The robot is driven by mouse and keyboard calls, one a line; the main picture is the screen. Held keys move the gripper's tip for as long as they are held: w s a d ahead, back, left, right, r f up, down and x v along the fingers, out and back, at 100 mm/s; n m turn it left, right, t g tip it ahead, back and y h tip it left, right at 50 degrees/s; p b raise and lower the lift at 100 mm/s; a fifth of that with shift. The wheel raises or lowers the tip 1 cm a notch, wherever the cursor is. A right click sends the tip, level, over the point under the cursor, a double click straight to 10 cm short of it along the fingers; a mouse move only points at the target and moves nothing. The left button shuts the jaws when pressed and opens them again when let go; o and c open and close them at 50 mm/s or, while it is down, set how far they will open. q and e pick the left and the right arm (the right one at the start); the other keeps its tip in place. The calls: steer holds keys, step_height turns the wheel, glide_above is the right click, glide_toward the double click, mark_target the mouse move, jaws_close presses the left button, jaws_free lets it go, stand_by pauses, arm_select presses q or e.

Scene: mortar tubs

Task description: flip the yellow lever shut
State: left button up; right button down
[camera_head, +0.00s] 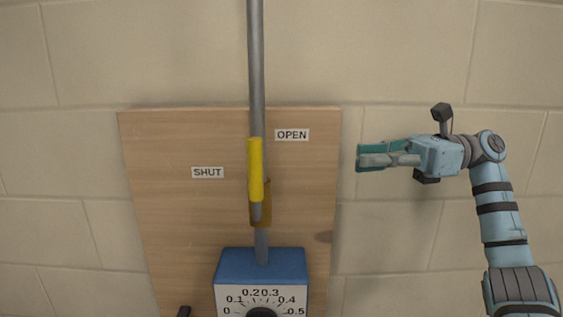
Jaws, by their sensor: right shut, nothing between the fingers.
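The yellow lever (255,168) is on the grey vertical pipe in front of a wooden board. It stands nearly upright along the pipe, its top end beside the OPEN label (292,135) and its lower end by a brownish-yellow fitting (264,205). The SHUT label (208,172) is to the left of the lever. My right gripper (360,158) is to the right of the lever, just past the board's right edge, pointing left. Its fingers are together and empty, clear of the lever in the picture. My left gripper is not in view.
The wooden board (160,215) is against a pale block wall (420,60). A blue box with a dial gauge (262,290) sits at the pipe's lower end. A small dark object (184,312) shows at the bottom edge. The space between my right gripper and the lever looks clear.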

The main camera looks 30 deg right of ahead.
glide_toward(262, 166)
steer(key=x, duration=0.3)
steer(key=w+p+x, duration=0.1)
steer(key=x, duration=0.1)
steer(key=shift+w+a+f, duration=0.15)
steer(key=shift+a, duration=0.1)
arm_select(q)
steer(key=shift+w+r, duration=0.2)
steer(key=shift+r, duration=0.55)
arm_select(e)
steer(key=shift+w+a+f, duration=0.1)
steer(key=shift+w+a, duration=0.05)
steer(key=shift+a, duration=0.3)
arm_select(q)
steer(key=shift+p, duration=0.3)
